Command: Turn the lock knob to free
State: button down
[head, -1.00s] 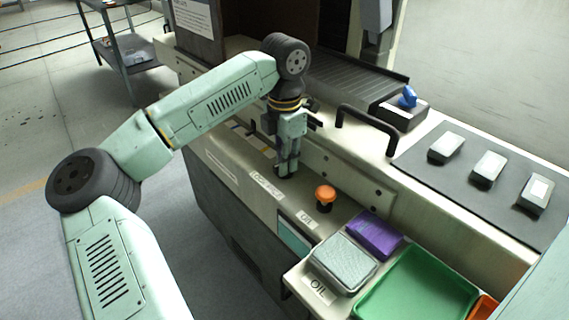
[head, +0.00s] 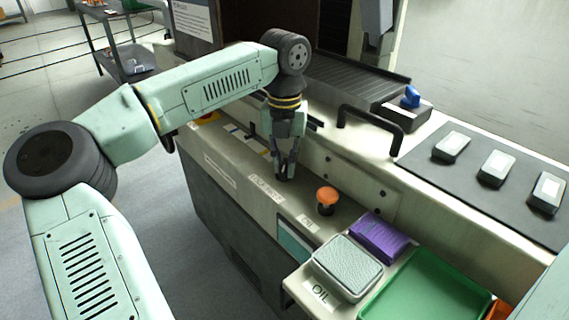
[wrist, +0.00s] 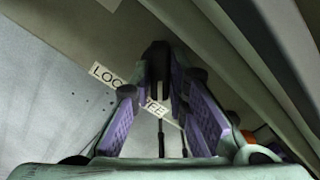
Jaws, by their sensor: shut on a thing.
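The lock knob (wrist: 157,60) is a small dark knob with a slot or pointer along it, seen between the fingertips in the wrist view. A white label starting "LOC" and ending "EE" (wrist: 108,76) lies beside it, partly hidden by my fingers. In the head view, the label (head: 266,188) sits on the panel in front of the knob. My gripper (head: 284,172) points down at the panel, its fingers closed around the knob, which they mostly hide there. In the wrist view my gripper (wrist: 157,85) has purple-padded fingers on both sides of the knob. The knob's exact setting is unclear.
An orange-topped button (head: 326,197) stands just right of my gripper. Behind are a black handle (head: 372,119) and a blue knob (head: 411,96). A grey pad (head: 347,264), a purple block (head: 379,238) and a green tray (head: 428,290) lie at the front right.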

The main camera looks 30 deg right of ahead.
aim_at(285, 165)
jog(key=shift+n, duration=0.6)
jog(key=c, duration=1.6)
grip_release()
jog(key=shift+o, duration=0.2)
notch_tip(285, 165, up, 12)
jog(key=shift+s, duration=0.1)
